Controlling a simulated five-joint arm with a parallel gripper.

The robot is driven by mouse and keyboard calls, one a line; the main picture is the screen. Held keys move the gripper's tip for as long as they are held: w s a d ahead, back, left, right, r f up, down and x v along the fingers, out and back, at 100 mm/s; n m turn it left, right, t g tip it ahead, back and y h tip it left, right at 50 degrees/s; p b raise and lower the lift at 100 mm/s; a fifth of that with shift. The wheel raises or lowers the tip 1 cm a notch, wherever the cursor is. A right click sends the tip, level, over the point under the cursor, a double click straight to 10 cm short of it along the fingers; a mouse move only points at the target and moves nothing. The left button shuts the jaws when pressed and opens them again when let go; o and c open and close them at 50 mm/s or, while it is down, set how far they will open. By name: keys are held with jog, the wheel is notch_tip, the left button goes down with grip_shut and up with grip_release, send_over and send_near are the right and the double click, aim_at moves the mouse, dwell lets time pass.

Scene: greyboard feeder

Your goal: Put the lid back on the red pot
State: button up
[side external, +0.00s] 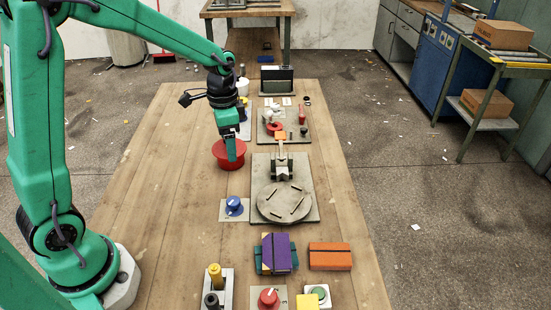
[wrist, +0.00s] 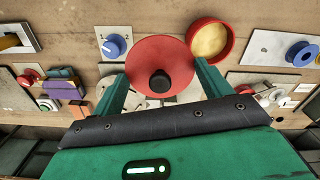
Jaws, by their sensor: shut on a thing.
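The lid is a red disc (wrist: 160,58) with a black knob, in the middle of the wrist view between my two fingers. My gripper (wrist: 162,70) is shut on the lid, with a finger at either side of it. The red pot (wrist: 231,45) stands open just right of and behind the lid in the wrist view, and its pale yellow inside shows. The lid does not cover it. In the side view my gripper (side external: 232,156) points down at a red shape (side external: 226,162), where lid and pot overlap and are hard to tell apart.
A blue knob on a plate (side external: 234,206) and a grey turntable (side external: 285,203) are close by. Purple (side external: 276,253) and orange (side external: 330,257) boxes lie toward the front. Parts on grey boards stand behind. The table's left side (side external: 165,170) is clear.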

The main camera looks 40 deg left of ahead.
jog(key=w+a, duration=0.5)
jog(key=a, duration=0.2)
jog(key=shift+w, duration=0.35)
jog(key=shift+a+f, duration=0.1)
jog(key=shift+f, duration=0.05)
jog(key=shift+f, duration=3)
jog(key=shift+f, duration=0.2)
jog(key=o, duration=1)
jog(key=shift+c, duration=0.2)
jog(key=shift+r, duration=0.15)
notch_tip(320, 180, up, 7)
dwell(1.0)
